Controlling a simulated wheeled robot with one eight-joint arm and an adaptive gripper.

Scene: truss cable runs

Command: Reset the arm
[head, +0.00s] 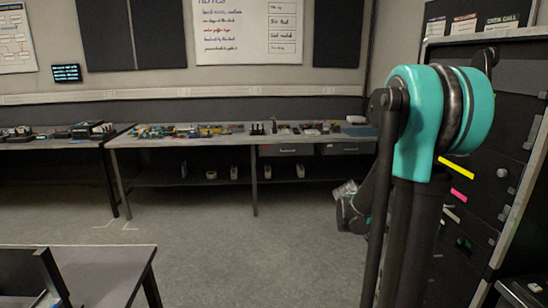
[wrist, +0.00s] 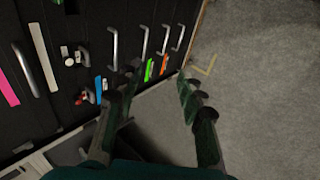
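My arm rises on the right side of the head view, with a teal joint at its top and dark links below. In the wrist view, the two fingers of my gripper (wrist: 157,88) stand apart with nothing between them, so it is open and empty. The fingers point toward the lower part of a dark cabinet front (wrist: 60,60) and the grey floor (wrist: 250,100). In the head view, a grey and dark end part of my arm shows low beside the links, partly hidden by them; its fingers cannot be made out there.
The dark cabinet (head: 520,130) with handles and coloured strips stands close on the right. A long workbench (head: 190,142) with small items runs along the back wall. A table (head: 105,265) is at the front left. The floor (head: 230,240) between is clear.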

